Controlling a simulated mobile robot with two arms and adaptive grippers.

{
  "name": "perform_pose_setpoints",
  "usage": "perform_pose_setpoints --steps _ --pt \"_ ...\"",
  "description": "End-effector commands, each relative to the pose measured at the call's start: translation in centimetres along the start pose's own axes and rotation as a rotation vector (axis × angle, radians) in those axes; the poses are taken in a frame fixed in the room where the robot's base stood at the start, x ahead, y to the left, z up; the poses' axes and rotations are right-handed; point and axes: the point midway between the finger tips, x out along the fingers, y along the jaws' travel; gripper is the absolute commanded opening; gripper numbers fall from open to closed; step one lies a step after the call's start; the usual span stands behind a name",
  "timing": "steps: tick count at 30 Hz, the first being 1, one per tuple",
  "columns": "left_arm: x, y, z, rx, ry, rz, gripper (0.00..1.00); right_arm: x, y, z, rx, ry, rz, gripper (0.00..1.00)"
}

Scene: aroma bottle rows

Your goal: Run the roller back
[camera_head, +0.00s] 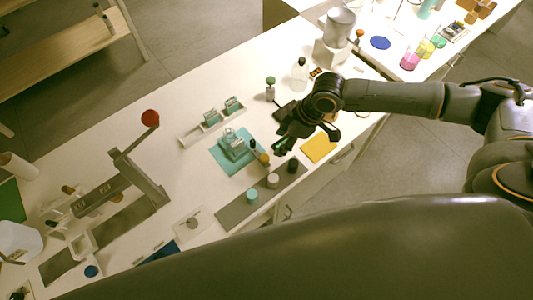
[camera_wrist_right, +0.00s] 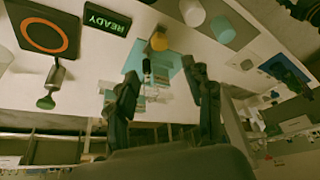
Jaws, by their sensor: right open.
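My right gripper (camera_head: 305,146) is open above the table, just right of a teal mat (camera_head: 219,162). In the right wrist view its two fingers (camera_wrist_right: 165,92) are spread apart with nothing clearly between them. Beyond them lies the teal mat (camera_wrist_right: 168,62) with clear glass bottles, a dark-topped slim vial (camera_wrist_right: 147,68) and an orange cap (camera_wrist_right: 158,41). In the head view the glass bottles (camera_head: 235,147) stand on this mat and the orange cap (camera_head: 264,159) is at its right edge. I cannot tell which thing is the roller. My left gripper is not in view.
A white tray (camera_head: 185,143) with teal bottles lies behind the mat. A dark strip (camera_head: 232,213) with several jars lies in front. A yellow pad (camera_head: 319,147) is to the right, and a lever with a red knob (camera_head: 150,118) stands left.

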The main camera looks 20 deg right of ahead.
Motion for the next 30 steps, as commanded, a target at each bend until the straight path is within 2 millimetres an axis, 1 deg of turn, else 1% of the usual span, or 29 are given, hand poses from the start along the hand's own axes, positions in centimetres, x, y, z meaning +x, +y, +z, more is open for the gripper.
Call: perform_pose_setpoints --steps 1,9,12,15,21,29,30 --pt "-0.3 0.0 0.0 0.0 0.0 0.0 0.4 1.0 -0.1 -0.1 0.001 -0.001 -0.004 0.51" --pt "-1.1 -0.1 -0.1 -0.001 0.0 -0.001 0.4 6.8 -0.1 -0.1 0.001 -0.001 -0.003 0.51" --pt "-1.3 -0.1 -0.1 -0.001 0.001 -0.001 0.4 8.6 -0.1 -0.1 0.0 -0.001 -0.001 0.51" --pt "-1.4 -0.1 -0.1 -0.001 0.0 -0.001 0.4 9.9 -0.1 -0.1 0.0 -0.001 -0.001 0.51" --pt "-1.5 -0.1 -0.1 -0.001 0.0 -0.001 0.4 11.2 -0.1 0.0 0.0 0.0 0.0 0.51" --pt "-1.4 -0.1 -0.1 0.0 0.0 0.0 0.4 11.3 -0.1 0.0 0.0 0.0 0.0 0.51" --pt "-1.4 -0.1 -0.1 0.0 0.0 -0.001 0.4 11.3 -0.1 0.0 0.0 0.0 0.0 0.47"
